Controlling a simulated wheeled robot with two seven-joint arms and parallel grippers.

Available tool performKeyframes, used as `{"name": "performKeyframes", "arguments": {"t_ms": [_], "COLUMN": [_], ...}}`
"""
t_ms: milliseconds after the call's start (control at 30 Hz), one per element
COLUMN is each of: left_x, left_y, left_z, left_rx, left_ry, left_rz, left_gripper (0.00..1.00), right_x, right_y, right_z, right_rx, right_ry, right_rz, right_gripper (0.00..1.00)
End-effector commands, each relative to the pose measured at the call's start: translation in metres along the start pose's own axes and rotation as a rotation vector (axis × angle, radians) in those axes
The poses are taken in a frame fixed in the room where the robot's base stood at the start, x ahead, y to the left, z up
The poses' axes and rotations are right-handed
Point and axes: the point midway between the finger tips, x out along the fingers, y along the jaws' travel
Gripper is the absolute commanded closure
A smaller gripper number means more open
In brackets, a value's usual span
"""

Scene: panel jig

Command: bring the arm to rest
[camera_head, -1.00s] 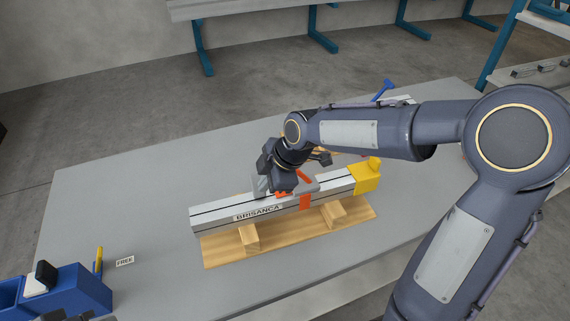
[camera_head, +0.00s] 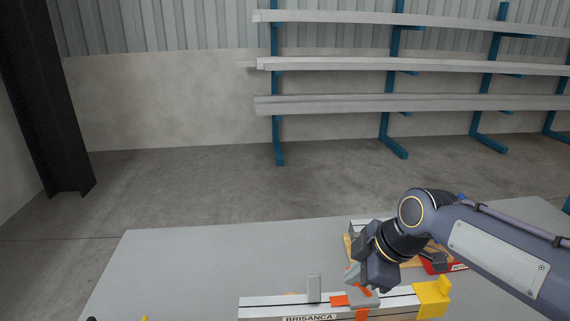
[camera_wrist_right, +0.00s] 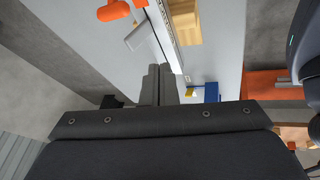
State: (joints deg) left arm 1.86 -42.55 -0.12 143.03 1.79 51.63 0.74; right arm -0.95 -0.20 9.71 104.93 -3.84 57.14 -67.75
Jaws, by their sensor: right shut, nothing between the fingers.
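My right gripper (camera_head: 362,281) is at the lower right in the head view, above the far side of the aluminium rail (camera_head: 265,305) labelled BRISANCA. Its fingers show in the right wrist view (camera_wrist_right: 159,86); they are together with nothing between them. An orange and grey clamp (camera_head: 340,300) sits on the rail beneath the gripper, and the gripper partly overlaps it. An upright grey plate (camera_head: 314,289) stands to the left of the clamp. A yellow end block (camera_head: 432,297) is at the rail's right end. My left gripper is not in view.
A red box (camera_head: 437,264) and a wooden piece lie behind my right arm. A rack (camera_head: 385,90) with long profiles stands at the back. A blue bin (camera_wrist_right: 211,92) shows in the right wrist view.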

Motion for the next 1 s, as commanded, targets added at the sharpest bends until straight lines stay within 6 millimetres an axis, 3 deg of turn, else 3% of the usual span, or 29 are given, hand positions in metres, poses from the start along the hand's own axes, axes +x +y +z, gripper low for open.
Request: {"name": "performKeyframes", "arguments": {"t_ms": [200,400,500,633,1000], "left_x": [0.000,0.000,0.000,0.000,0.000], "left_y": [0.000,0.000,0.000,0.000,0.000], "left_z": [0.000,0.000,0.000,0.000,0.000], "left_rx": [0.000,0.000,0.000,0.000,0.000], "left_ry": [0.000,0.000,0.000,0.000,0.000], "left_rz": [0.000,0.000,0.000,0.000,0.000], "left_gripper": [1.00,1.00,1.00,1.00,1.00], "right_x": [-0.026,-0.020,-0.013,-0.009,-0.009], "right_y": [-0.080,-0.150,-0.170,-0.180,-0.181], "right_z": [0.051,0.081,0.087,0.090,0.090], "right_rx": [0.627,1.189,1.357,1.451,1.456], "right_ry": [0.019,0.099,0.130,0.148,0.148], "right_rz": [0.079,0.110,0.110,0.106,0.105], "right_gripper": [1.00,1.00,1.00,1.00,1.00]}}
